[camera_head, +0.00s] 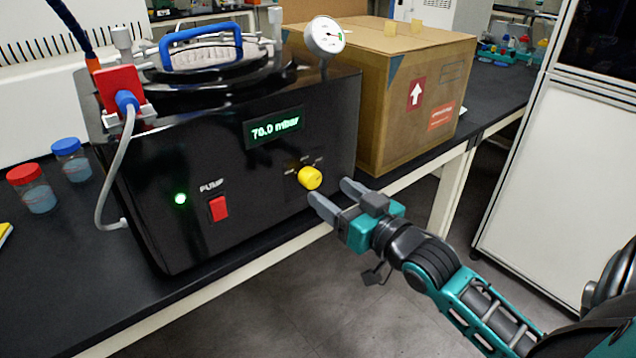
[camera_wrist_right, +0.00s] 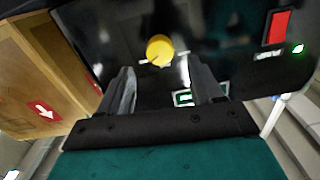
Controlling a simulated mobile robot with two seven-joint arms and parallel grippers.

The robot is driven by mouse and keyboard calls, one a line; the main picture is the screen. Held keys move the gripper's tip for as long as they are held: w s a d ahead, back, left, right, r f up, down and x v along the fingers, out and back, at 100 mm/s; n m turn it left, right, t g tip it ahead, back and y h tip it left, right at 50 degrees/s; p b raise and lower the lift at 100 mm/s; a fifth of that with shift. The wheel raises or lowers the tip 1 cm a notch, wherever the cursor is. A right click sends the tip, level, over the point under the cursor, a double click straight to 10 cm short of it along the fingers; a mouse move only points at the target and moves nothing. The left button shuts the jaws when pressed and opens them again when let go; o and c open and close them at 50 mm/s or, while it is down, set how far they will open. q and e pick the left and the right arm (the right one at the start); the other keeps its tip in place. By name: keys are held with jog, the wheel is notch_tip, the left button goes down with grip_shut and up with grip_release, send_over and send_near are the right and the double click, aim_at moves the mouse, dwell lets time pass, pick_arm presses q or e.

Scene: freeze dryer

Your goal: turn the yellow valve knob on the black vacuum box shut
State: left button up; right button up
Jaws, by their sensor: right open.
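The black vacuum box (camera_head: 270,200) stands on the black bench with its front panel facing me. Its display (camera_head: 274,127) reads 70.0 mbar. The yellow valve knob (camera_head: 310,178) sits at the right of the front panel; it also shows in the right wrist view (camera_wrist_right: 159,50), just beyond the fingers and between their lines. My right gripper (camera_head: 332,196) is open and empty, its fingertips close to the knob, slightly below and right of it in the head view. In the right wrist view my right gripper (camera_wrist_right: 162,82) shows nothing between its fingers. My left gripper is out of view.
A red pump switch (camera_head: 219,208) and a lit green lamp (camera_head: 180,199) are left of the knob. A cardboard box (camera_head: 400,110) stands right of the vacuum box. Jars with red (camera_head: 35,190) and blue (camera_head: 71,158) lids stand left. Open floor lies before the bench.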

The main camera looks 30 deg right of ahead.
aim_at(315, 180)
jog(key=w, duration=0.4)
jog(key=shift+w+a, duration=0.2)
jog(key=shift+w, duration=0.45)
jog(key=shift+c, duration=0.4)
jog(key=c, duration=1)
